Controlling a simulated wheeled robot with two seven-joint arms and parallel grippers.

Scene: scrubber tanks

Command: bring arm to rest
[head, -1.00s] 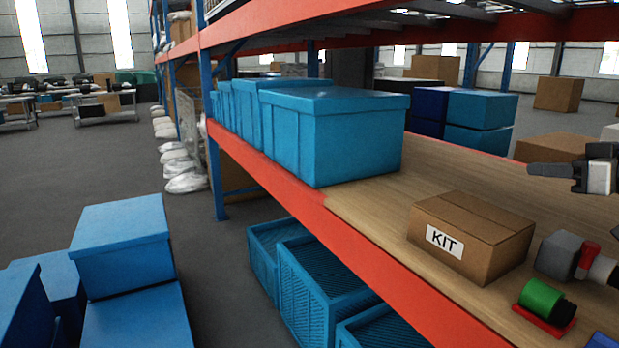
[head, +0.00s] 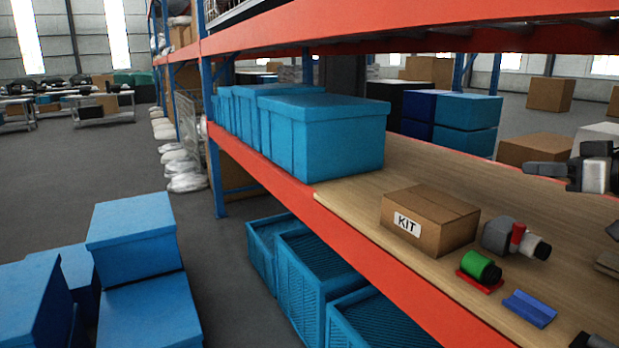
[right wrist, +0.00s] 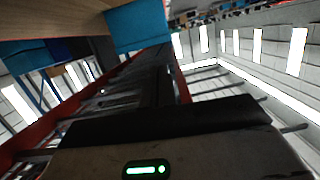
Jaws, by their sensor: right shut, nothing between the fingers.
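My right gripper (head: 532,170) is at the right edge of the head view, above the wooden shelf board (head: 345,190). Its dark fingers point left. It is shut with nothing held and is apart from the things on the board. In the right wrist view, a pale housing with a green light (right wrist: 147,169) fills the bottom, with dark parts above it. My left gripper is not visible.
On the board are a cardboard KIT box (head: 430,220), a grey part with a red band (head: 515,238), a green cylinder on a red base (head: 480,268) and a blue block (head: 529,308). Blue totes (head: 322,135) stand left. A red beam (head: 420,38) runs overhead.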

